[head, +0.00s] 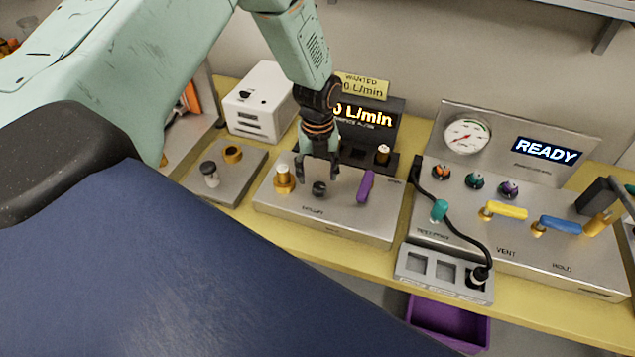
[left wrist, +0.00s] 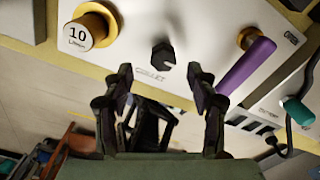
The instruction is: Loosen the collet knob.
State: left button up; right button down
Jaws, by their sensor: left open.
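The collet knob (head: 319,188) is a small dark knob on the middle of a silver panel (head: 345,222) in the head view. In the left wrist view the dark knob (left wrist: 162,56) shows just beyond the fingertips, with a lettered label beside it. My left gripper (head: 318,170) points down over the knob, its two fingers spread and nothing held between them. In the left wrist view the open fingers (left wrist: 160,75) stand to either side of the knob's line. I cannot tell how much height is left between fingertips and knob. My right gripper is not in view.
On the same panel, a brass fitting (head: 284,180) stands left of the knob and a purple lever (head: 365,187) right of it. A lit flow display (head: 365,117) rises behind. A panel with a gauge (head: 467,136), yellow lever (head: 507,210) and blue lever (head: 560,223) stands right.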

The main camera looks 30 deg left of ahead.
aim_at(320, 186)
pick_arm(q)
jog(key=f, duration=0.4)
jog(key=shift+w+d, duration=0.15)
jog(key=shift+d, duration=0.25)
jog(key=shift+a+f, duration=0.15)
jog(key=shift+a, duration=0.15)
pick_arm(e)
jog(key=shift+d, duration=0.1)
pick_arm(q)
jog(key=shift+d, duration=0.25)
jog(key=c, duration=0.4)
jog(key=shift+a, duration=0.15)
jog(key=c, duration=0.5)
jog(key=shift+c, duration=1.2)
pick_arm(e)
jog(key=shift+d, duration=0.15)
